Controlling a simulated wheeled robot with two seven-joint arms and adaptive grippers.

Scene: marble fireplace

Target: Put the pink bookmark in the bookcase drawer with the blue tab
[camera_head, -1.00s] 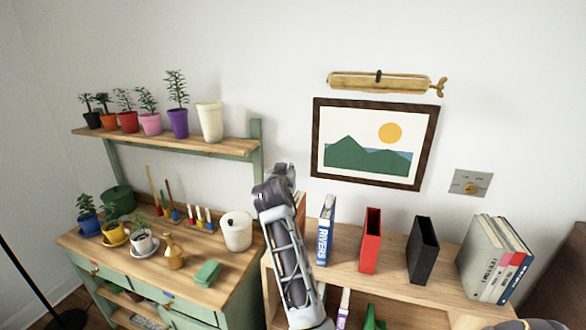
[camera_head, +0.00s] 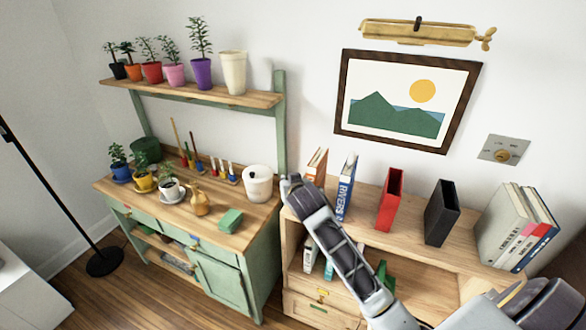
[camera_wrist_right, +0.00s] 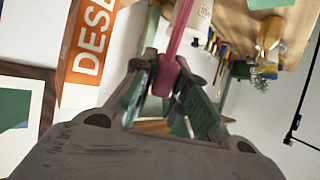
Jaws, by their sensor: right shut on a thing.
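The pink bookmark (camera_wrist_right: 181,30) is a thin, flat strip between the fingertips of my right gripper (camera_wrist_right: 168,80) in the right wrist view. The gripper is shut on it, and the strip runs up out of the frame. In the head view my right arm comes in from the lower right, and its gripper end (camera_head: 292,188) is in front of the bookcase's left end. The bookcase (camera_head: 400,240) is pale wood. A bookcase drawer front (camera_head: 310,312) shows low at the frame's bottom, with a small handle and tab. I see no clearly blue tab there. My left gripper is out of view.
Books and red (camera_head: 390,200) and black (camera_head: 441,213) holders stand on the bookcase top. An orange book (camera_wrist_right: 88,45) is close beside the gripper in the wrist view. The green potting bench (camera_head: 225,285) with drawers is to the left. Open floor (camera_head: 115,300) lies before it.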

